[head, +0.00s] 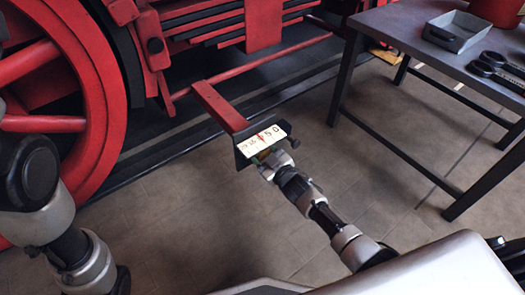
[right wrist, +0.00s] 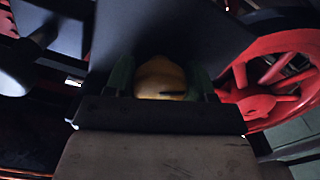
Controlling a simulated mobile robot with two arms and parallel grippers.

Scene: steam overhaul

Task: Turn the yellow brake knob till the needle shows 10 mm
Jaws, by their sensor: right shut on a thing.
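The yellow brake knob (right wrist: 160,78) is in the middle of the right wrist view, between the two dark green fingers of my right gripper (right wrist: 162,82). The gripper is shut on it. In the head view my right gripper (head: 264,163) is under the white scale plate (head: 278,131), and the knob is mostly hidden there. The plate sits on a dark holder at the end of a red arm. A small red needle (head: 262,137) shows near the middle of the scale. The figures are too small to read its value surely. My left gripper is out of view.
A red spoked wheel (head: 45,80) and locomotive frame stand at the left and back. A dark table (head: 405,47) at the right bears a grey tray (head: 454,31), a red container (head: 497,10) and dark tools (head: 492,67). The floor between them is clear.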

